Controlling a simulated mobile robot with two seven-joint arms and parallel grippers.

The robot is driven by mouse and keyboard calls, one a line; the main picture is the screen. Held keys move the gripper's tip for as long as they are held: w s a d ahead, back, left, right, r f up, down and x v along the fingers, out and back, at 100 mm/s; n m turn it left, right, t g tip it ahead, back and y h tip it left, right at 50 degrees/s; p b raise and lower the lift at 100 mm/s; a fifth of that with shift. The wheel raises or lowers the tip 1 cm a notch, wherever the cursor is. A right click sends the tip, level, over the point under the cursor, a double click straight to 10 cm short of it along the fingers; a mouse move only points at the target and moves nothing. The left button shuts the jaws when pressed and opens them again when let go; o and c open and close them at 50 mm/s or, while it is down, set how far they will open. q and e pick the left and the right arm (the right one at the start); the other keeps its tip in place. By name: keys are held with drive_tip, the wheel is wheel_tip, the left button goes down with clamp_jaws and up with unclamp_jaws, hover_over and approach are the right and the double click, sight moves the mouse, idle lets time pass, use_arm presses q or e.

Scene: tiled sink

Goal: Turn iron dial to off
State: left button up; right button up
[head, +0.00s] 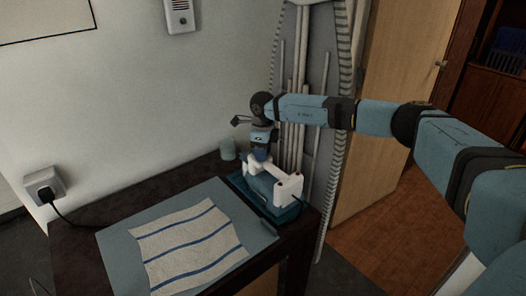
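The iron (288,188), white and teal, sits on a dark teal base (293,214) at the right end of the dark table. My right arm reaches in from the right, and its gripper (260,160) points down right at the far-left part of the iron. The fingers blend with the iron's white parts, so I cannot tell whether they are open or touch it. The dial cannot be made out; the gripper or the iron's body may hide it. My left gripper is not in view.
A striped cloth (190,247) lies on a blue-grey mat (118,246) left of the iron. An ironing board (321,60) leans behind the table. A plug with a black cable sits in the wall socket (44,186).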

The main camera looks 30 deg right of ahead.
drive_tip(key=o, duration=0.4)
drive_tip(key=shift+c, duration=0.2)
drive_tip(key=shift+r, duration=0.15)
wheel_tip(320, 180, up, 14)
drive_tip(key=p, duration=0.1)
drive_tip(key=shift+f, duration=0.2)
